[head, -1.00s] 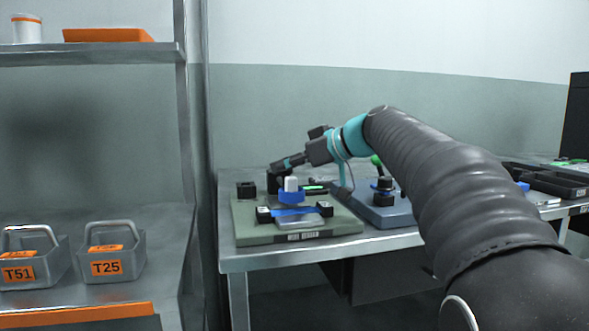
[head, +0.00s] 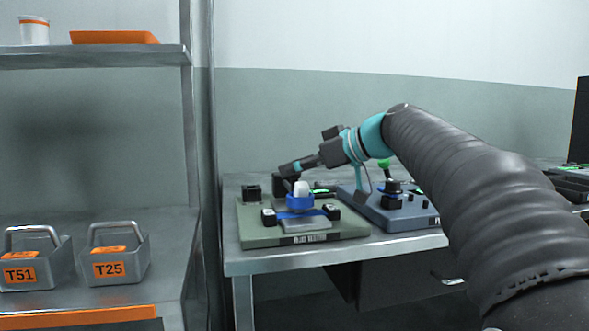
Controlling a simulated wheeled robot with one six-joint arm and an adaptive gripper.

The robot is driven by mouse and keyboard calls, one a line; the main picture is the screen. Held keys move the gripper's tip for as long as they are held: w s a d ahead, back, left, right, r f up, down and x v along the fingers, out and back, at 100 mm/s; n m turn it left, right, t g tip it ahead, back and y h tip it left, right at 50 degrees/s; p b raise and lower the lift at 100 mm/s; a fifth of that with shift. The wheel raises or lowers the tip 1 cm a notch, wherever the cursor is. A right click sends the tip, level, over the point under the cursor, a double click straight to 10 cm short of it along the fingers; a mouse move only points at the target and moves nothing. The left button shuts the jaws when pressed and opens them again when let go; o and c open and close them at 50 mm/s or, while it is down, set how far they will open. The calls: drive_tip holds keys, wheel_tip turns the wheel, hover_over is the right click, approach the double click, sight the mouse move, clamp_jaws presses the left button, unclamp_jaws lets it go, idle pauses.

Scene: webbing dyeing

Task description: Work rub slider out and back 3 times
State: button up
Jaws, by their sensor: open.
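The rub slider, a blue block with a white upright peg (head: 301,188), sits on the green rub tester base (head: 252,236). A blue webbing strip (head: 288,214) lies under it between two black clamps, the left clamp (head: 268,216) and the right clamp (head: 332,211). My gripper (head: 287,180) is open, just behind and left of the white peg. Its fingertips overlap dark parts of the tester, so I cannot tell whether they touch the peg.
A blue-grey device (head: 405,216) with a black knob and a green-topped part stands right of the tester. A black block (head: 251,192) is at the base's back left. Two grey bins, T51 (head: 35,273) and T25 (head: 108,269), stand on the left shelf.

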drive_tip(key=v, duration=1.1)
drive_tip(key=shift+f, duration=0.1)
